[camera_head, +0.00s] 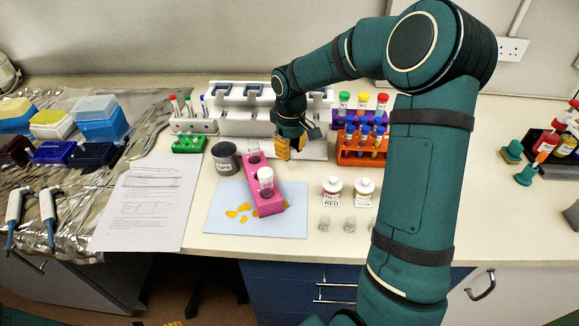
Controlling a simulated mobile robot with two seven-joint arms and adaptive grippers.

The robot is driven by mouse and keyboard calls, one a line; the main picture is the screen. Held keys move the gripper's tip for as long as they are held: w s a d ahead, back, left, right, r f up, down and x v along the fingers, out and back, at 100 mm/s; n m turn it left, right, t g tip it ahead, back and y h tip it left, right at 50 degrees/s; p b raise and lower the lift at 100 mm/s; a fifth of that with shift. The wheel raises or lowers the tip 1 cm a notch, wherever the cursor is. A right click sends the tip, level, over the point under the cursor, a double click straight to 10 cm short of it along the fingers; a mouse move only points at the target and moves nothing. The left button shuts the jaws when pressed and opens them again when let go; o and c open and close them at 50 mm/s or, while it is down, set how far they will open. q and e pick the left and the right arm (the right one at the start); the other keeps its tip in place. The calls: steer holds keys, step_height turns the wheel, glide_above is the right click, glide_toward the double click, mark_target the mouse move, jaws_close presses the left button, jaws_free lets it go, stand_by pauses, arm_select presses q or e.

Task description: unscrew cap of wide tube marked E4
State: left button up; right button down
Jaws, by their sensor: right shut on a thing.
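A wide tube with a pale top (265,178) stands upright in the pink rack (270,206). I cannot read an E4 mark on it, nor tell whether its pale top is a cap. My right gripper (291,147), with yellow fingers, is above and behind the tube, apart from it, and in front of the white rack. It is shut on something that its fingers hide. Of my left gripper, only what seem to be yellow fingertips (172,323) show at the bottom edge.
The pink rack stands on a pale blue mat (225,222) with yellow spots. A grey can (225,159) is to its left, two white bottles (332,190) to its right. An orange tube rack (362,150) and a white rack (240,122) stand behind.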

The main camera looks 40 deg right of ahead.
mark_target(290, 170)
steer(key=shift+f+b, duration=0.55)
steer(key=shift+f, duration=2.25)
steer(key=shift+f, duration=0.2)
steer(key=c, duration=0.9)
jaws_free()
steer(key=shift+o, duration=0.2)
steer(key=shift+r, duration=0.1)
step_height(290, 170, up, 12)
steer(key=p, duration=0.2)
steer(key=shift+r+p, duration=0.1)
steer(key=shift+p, duration=0.2)
